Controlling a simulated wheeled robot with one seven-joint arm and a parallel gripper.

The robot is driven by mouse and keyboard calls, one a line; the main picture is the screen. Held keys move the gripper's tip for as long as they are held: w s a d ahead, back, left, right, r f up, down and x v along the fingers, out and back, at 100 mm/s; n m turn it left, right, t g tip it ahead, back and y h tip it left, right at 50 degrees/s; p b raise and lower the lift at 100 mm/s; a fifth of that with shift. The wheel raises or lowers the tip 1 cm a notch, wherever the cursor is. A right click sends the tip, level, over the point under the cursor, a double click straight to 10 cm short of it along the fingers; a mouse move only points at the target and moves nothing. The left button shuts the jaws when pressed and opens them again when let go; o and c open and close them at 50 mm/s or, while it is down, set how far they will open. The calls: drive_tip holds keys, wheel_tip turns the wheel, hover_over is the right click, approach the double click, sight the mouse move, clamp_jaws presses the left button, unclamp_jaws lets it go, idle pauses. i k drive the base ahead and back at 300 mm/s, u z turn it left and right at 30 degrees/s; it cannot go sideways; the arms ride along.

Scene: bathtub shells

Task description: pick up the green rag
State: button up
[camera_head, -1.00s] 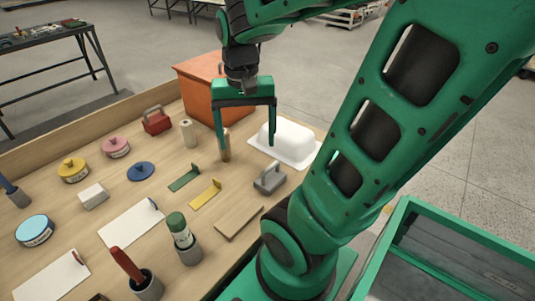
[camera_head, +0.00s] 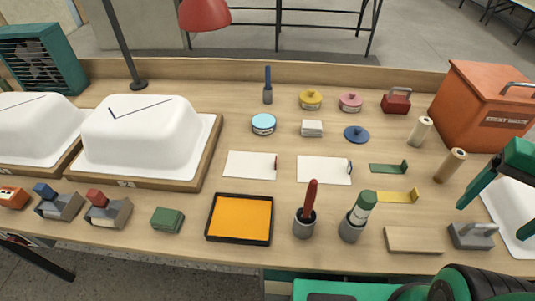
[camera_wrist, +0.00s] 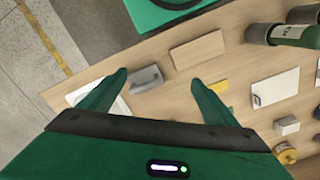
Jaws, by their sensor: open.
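The green rag (camera_head: 168,219) shows as a small folded dark-green block near the table's front edge, left of the orange-filled black tray. It lies flat with clear wood around it. My gripper (camera_head: 491,220) is at the far right edge of the head view, far from the rag, with its green fingers spread and nothing between them. In the wrist view my gripper (camera_wrist: 159,78) is open above the table's other end, near a grey block with a handle (camera_wrist: 146,78). The rag does not show in the wrist view.
The black tray (camera_head: 209,219) stands right of the rag. Two grey holders with red and blue tops (camera_head: 107,214) stand left of it. White tub shells (camera_head: 140,140) lie behind. Red-handled and green-topped tools stand in cups (camera_head: 304,225) along the front.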

sight(163, 219)
drive_tip(key=u, duration=0.05)
drive_tip(key=k, duration=0.5)
drive_tip(key=u, duration=1.75)
drive_tip(key=k, duration=1.05)
drive_tip(key=z, duration=0.35)
drive_tip(key=i, duration=1)
drive_tip(key=u, duration=0.05)
